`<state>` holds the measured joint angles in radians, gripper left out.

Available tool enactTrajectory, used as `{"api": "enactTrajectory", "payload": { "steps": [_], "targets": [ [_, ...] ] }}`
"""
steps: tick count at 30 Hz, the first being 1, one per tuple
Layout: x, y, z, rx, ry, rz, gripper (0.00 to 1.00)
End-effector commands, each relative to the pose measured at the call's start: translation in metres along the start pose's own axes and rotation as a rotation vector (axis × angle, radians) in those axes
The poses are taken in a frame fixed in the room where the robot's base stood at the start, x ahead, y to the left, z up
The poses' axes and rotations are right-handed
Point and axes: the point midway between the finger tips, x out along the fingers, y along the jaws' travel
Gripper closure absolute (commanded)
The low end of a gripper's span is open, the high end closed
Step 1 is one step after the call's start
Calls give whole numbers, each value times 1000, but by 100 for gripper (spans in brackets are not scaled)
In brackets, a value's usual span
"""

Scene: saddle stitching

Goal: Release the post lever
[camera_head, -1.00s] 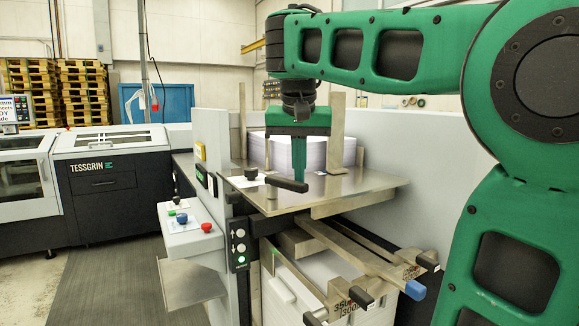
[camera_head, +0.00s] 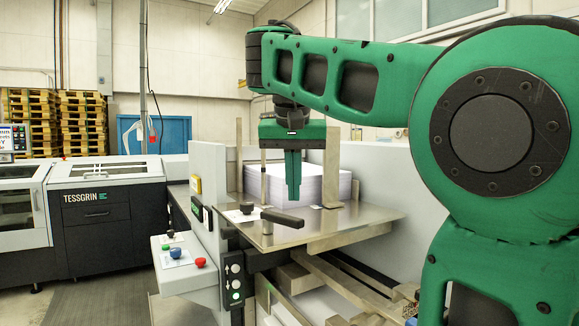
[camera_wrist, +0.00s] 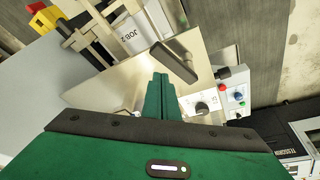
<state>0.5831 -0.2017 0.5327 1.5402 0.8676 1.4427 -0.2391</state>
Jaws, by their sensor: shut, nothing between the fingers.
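A black bar-shaped lever (camera_head: 283,218) lies roughly level over the front left part of the steel table, apparently the post lever. It also shows in the wrist view (camera_wrist: 175,63), slanting just beyond my fingertips. My gripper (camera_head: 293,198) points down with its green fingers shut and empty. Its tips appear just above and behind the lever in the head view, with a small gap. In the wrist view my gripper (camera_wrist: 160,78) ends short of the lever; contact is not visible. Upright metal posts (camera_head: 332,165) stand beside a white paper stack (camera_head: 262,183).
The steel table (camera_head: 345,222) has a black knob (camera_head: 246,208) on its left part. A control panel (camera_head: 180,257) with coloured buttons sits at lower left. Metal rails (camera_head: 345,283) lie below the table. The table's right part is bare.

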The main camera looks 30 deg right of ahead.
Motion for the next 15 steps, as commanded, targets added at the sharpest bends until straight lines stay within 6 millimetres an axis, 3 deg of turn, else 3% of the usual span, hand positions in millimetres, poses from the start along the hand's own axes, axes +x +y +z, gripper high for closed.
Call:
{"api": "enactTrajectory", "payload": {
  "steps": [15],
  "targets": [
    [-24,1,-3,6,2,-3,100]
  ]
}}
